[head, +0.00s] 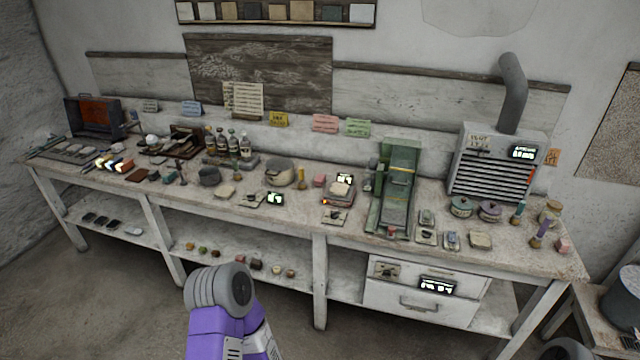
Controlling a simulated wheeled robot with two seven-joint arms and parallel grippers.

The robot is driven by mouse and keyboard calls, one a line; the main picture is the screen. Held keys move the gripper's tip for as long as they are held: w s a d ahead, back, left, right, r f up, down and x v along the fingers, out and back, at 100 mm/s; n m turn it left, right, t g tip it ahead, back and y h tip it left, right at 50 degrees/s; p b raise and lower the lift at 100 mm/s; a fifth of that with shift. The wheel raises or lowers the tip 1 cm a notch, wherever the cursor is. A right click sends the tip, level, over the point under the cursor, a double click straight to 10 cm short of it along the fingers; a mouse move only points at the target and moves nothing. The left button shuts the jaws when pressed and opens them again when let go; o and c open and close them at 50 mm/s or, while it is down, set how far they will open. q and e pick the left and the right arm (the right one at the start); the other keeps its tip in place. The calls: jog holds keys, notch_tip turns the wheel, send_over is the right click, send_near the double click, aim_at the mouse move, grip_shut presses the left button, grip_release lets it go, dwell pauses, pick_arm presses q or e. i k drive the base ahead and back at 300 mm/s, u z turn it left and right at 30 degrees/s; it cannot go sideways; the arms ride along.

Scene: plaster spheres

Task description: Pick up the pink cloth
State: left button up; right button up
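No thing is clearly a pink cloth at this size. A small pink item (319,181) lies mid-bench, left of the glowing scale. Another small pink item (563,245) lies at the bench's right end. Either could be folded cloth or a block; I cannot tell. Neither of my grippers is in view.
The long workbench (300,212) is crowded with bottles, jars and small tools. A green press (395,190) and a grey vented box (494,165) stand at its right. A pink note (325,123) is on the wall ledge. Bare floor (90,300) lies in front.

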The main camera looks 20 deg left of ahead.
aim_at(319, 180)
jog(key=u, duration=0.75)
jog(key=i, duration=0.7)
jog(key=u, duration=0.8)
jog(key=i, duration=0.85)
jog(key=z, duration=0.3)
